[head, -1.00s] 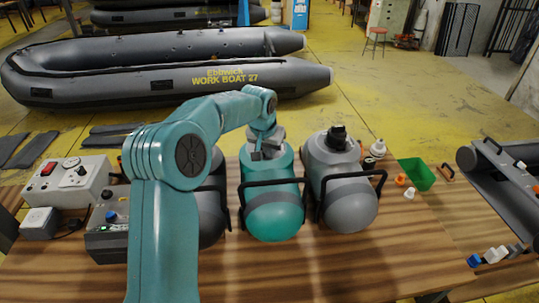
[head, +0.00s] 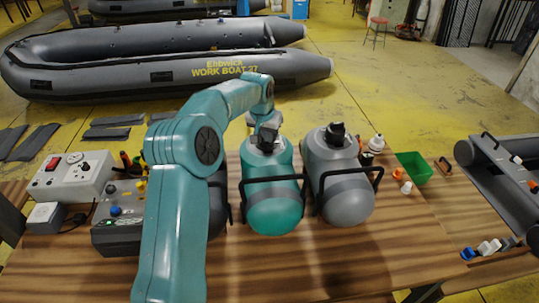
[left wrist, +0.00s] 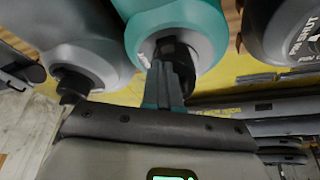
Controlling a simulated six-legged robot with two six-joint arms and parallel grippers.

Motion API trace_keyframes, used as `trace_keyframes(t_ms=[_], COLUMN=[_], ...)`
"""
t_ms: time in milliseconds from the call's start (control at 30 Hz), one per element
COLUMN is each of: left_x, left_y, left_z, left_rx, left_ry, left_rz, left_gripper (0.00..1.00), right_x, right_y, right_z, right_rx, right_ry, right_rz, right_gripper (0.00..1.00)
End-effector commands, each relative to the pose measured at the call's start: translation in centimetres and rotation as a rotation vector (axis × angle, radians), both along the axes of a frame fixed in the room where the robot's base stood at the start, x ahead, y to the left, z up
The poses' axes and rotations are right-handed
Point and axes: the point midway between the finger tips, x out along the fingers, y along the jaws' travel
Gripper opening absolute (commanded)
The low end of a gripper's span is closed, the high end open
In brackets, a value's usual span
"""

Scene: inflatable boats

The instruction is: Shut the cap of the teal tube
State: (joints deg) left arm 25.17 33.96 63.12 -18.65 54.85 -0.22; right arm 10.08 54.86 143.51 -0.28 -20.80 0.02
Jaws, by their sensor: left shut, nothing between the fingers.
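The teal tube (head: 272,208) stands on the wooden bench between two grey tubes, behind a black handle bar. Its dark cap (head: 266,142) is on the far upper end; I cannot tell whether it is fully shut. My left gripper (head: 270,121) is just behind and above the cap, partly hidden by my arm. In the left wrist view, the teal tube (left wrist: 195,22) is at the top and its dark cap (left wrist: 180,50) lies just beyond the left gripper's fingertips (left wrist: 168,68). The fingers are shut and empty. I cannot tell whether they touch the cap. My right gripper is not in view.
A grey tube (head: 345,198) with a black cap stands close on the right; a darker one (head: 217,205) is on the left, partly behind my arm. A control box (head: 72,178), a green bin (head: 413,168) and small bottles share the bench. Its front is clear.

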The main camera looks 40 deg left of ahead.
Motion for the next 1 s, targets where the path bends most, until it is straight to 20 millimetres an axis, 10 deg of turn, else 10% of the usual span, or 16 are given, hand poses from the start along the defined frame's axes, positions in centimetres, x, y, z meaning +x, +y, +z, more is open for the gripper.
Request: trace_keyframes(t_ms=[1000], left_x=[2.9], left_y=[3.6], left_z=[-0.6], left_rx=[0.002], left_ry=[-0.001], left_rz=[0.002], left_gripper=[0.00], right_x=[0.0], right_y=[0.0], right_z=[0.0], right_rx=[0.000], right_ry=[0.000], right_rz=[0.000], right_gripper=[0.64])
